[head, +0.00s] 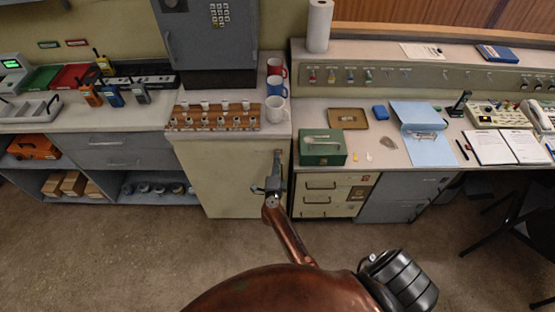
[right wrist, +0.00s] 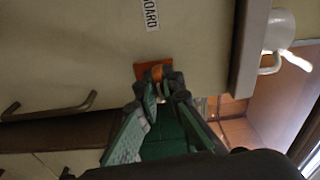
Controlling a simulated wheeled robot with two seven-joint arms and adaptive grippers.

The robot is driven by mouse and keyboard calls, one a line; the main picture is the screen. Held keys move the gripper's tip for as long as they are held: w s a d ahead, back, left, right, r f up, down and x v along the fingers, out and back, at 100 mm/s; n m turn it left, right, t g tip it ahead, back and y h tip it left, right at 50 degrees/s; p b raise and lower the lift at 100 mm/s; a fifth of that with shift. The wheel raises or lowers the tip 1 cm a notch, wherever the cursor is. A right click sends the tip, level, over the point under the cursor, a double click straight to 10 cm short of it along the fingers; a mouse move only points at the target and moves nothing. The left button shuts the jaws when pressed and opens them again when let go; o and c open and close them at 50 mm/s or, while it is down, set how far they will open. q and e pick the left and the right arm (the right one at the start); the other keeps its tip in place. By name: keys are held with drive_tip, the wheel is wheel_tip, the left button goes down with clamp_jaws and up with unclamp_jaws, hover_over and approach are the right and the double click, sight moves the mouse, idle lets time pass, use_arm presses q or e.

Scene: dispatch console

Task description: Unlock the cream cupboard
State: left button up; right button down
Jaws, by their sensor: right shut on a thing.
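The cream cupboard (head: 222,178) stands below the counter in the middle of the head view, its door closed. A dark upright handle (head: 277,163) shows near its right edge. My right gripper (head: 272,184) is at the door's right side, just below the handle. In the right wrist view the gripper (right wrist: 160,80) is shut on a small orange thing (right wrist: 157,72), which may be a key. An orange-brown square plate (right wrist: 142,72) lies behind the fingertips on the door. I cannot tell whether the held thing is in a lock. My left gripper is out of view.
Mugs (head: 276,108) and a wooden rack (head: 214,121) of small items stand on the counter above. A green box (head: 322,148) sits on the desk to the right, above drawers (head: 328,190). The floor (head: 130,250) in front is clear.

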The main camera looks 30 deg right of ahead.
drive_tip(key=m, duration=0.2)
drive_tip(key=shift+w+r+m, duration=0.15)
drive_tip(key=shift+r+m, duration=0.15)
drive_tip(key=shift+r, duration=0.05)
drive_tip(key=shift+p, duration=0.45)
drive_tip(key=c, duration=2)
unclamp_jaws()
drive_tip(key=shift+f, duration=0.2)
drive_tip(key=shift+f, duration=0.15)
